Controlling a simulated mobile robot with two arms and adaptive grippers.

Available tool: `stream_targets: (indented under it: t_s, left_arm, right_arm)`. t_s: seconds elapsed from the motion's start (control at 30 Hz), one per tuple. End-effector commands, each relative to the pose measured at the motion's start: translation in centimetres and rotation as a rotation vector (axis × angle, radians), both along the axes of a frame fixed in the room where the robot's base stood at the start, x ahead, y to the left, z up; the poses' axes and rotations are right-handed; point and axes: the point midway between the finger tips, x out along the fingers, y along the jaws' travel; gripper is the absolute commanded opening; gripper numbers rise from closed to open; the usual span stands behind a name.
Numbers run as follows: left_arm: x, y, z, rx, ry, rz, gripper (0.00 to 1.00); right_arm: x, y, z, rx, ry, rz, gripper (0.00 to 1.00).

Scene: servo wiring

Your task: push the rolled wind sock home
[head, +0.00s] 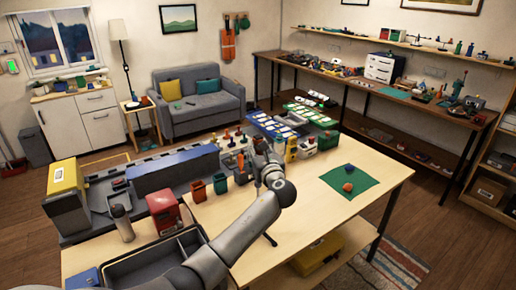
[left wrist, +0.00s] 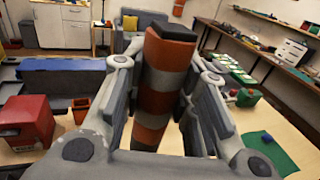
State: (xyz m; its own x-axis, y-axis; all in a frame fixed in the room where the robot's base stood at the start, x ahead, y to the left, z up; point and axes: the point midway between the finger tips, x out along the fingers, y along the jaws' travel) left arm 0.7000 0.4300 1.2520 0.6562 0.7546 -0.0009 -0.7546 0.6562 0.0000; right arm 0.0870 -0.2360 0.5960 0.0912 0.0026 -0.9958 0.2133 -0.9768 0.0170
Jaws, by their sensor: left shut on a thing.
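The rolled wind sock (left wrist: 162,75), banded orange and grey with a dark end, stands between the fingers of my left gripper (left wrist: 160,85) in the left wrist view. The fingers are shut on it from both sides, and its far end points away from the wrist. In the head view my left gripper (head: 262,160) is above the far part of the wooden table, near a row of small bottles and cups. The sock is mostly hidden there by the gripper. I cannot make out a receiving place for it. My right gripper is not in view.
A blue block-shaped case (head: 172,170), a red box (head: 162,208) and an open grey tray (head: 160,262) stand at the left. The table (head: 310,222) is clear around the mat.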

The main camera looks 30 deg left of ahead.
Motion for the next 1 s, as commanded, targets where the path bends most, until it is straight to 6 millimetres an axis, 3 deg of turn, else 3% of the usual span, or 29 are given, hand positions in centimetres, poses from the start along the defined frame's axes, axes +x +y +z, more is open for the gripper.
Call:
stream_targets:
  t_s: [1.0]
  left_arm:
    - [0.0, 0.0, -1.6, 0.001, 0.001, 0.000, 0.04]
  right_arm:
    - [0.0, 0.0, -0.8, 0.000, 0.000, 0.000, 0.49]
